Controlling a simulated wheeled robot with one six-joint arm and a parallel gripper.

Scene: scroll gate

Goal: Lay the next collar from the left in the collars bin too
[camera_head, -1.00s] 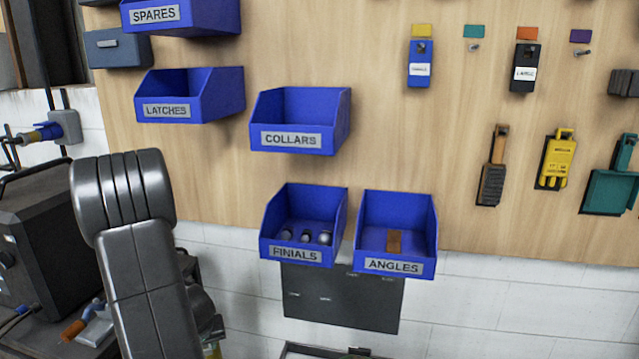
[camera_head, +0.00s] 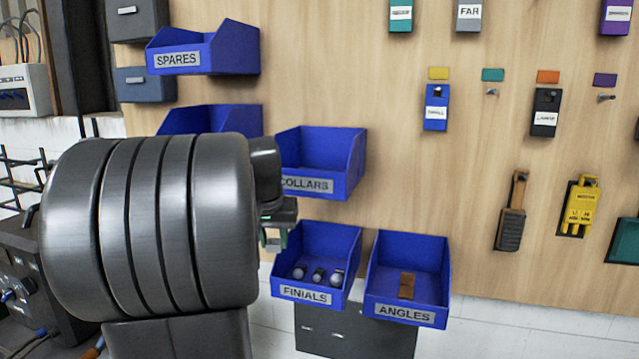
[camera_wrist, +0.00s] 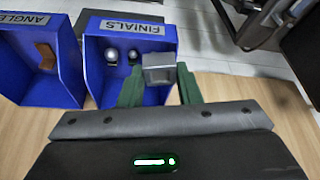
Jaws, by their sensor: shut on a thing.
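My gripper (camera_wrist: 158,90) has green fingers shut on a small grey, blocky metal piece, which I take for the collar (camera_wrist: 158,68); its full shape is hard to tell. In the head view my gripper (camera_head: 273,238) is partly hidden behind my arm, just below the collars bin and left of the finials bin. The blue collars bin (camera_head: 335,182) hangs on the board; its left end is covered by my arm. The part of its inside that shows looks empty. The collars bin is not in the wrist view.
The finials bin (camera_head: 348,255) holds several round-headed pieces, close to my gripper. The angles bin (camera_head: 440,285) beside it holds a brown piece (camera_head: 406,286). The spares bin (camera_head: 235,50) is upper left; another blue bin (camera_head: 215,118) is half hidden by my arm.

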